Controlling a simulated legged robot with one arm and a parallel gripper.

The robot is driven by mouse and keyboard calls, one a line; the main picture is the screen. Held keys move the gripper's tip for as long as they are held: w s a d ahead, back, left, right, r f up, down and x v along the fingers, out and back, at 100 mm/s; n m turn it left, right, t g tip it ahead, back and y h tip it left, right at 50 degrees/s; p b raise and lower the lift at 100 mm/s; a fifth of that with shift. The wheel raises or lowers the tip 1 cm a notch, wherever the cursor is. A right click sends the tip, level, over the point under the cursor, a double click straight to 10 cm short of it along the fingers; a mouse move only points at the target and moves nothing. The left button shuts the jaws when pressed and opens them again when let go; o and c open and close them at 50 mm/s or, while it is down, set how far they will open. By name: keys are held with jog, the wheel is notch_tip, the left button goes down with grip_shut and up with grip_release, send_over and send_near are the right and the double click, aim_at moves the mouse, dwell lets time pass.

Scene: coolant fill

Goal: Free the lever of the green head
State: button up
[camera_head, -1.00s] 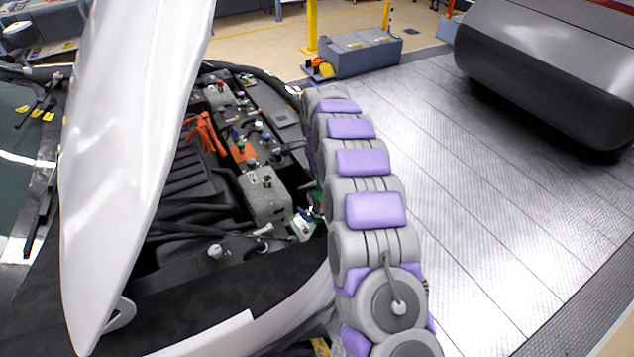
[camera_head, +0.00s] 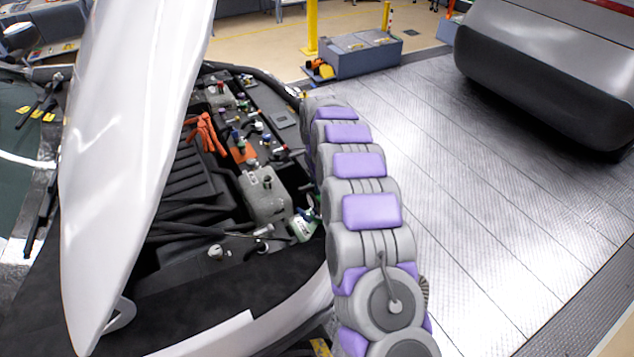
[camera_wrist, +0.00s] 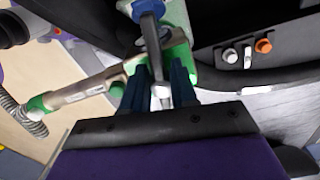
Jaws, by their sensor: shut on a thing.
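The green head (camera_wrist: 180,62) shows in the wrist view as a green block on a pale metal tube, with another green part further left. A grey lever (camera_wrist: 151,32) runs down from the top of the view across the head, and its rounded bright end sits between my fingers. My gripper (camera_wrist: 161,76) has dark blue fingers and is shut on the lever, close against the head. The fingers hide part of the head and lever. In the head view my arm hides the gripper.
A ribbed hose (camera_wrist: 22,114) leads off the tube's left end. An orange knob (camera_wrist: 263,46) sits on a dark panel at right. In the head view, the raised white hood (camera_head: 130,150) stands left of the engine bay with a grey tank (camera_head: 264,195).

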grip_shut()
